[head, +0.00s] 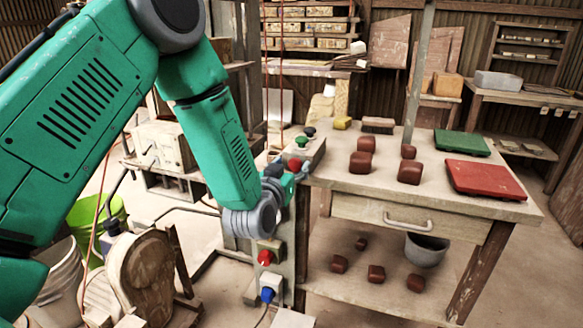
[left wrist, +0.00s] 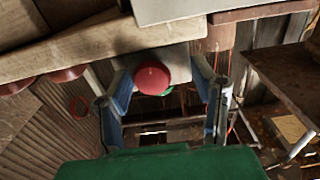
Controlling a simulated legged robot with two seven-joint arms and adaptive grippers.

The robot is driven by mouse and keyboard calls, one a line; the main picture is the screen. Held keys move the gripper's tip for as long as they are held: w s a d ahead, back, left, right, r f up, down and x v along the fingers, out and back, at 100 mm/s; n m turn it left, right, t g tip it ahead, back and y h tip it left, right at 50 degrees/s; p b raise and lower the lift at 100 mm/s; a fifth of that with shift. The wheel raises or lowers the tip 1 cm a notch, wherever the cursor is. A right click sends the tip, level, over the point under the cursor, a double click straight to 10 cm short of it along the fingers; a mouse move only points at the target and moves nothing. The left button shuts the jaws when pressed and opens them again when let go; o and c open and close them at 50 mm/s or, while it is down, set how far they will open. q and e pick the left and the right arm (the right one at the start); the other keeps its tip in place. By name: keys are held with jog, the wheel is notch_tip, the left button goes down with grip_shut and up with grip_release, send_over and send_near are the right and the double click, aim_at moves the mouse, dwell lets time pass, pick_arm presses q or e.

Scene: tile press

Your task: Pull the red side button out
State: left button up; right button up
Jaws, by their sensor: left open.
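A red button (head: 295,164) sits on a control box (head: 312,152) at the left edge of the workbench, in front of a green button (head: 301,141) and a black one (head: 309,131). My left gripper (head: 289,174) is at this red button and partly covers it. In the left wrist view the round red button (left wrist: 151,77) lies between the two open fingers of the gripper (left wrist: 161,78), with gaps on both sides. A bit of green (left wrist: 167,92) shows behind it. Another red knob (head: 265,257) is on a lower box beneath my wrist. My right gripper is not in view.
A blue knob (head: 267,294) is below the lower red one. The workbench (head: 330,179) holds several brown blocks (head: 361,162), a green press plate (head: 462,143) and a red one (head: 484,180). Buckets (head: 55,275) and a wooden piece (head: 142,270) stand at lower left.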

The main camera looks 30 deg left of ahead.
pick_arm(q)
jog(key=c, duration=0.5)
jog(key=shift+d+r, duration=0.1)
jog(key=shift+d, duration=0.15)
jog(key=c, duration=0.6)
jog(key=shift+d+r, duration=0.1)
jog(key=shift+d, duration=0.25)
grip_shut()
jog(key=shift+s+p, duration=0.3)
jog(key=shift+s, duration=0.3)
jog(key=shift+a, duration=0.15)
jog(key=o, duration=0.9)
grip_release()
jog(key=shift+o, duration=1)
jog(key=shift+s, duration=0.15)
jog(key=shift+s+d+r, duration=0.1)
jog(key=shift+d, duration=0.1)
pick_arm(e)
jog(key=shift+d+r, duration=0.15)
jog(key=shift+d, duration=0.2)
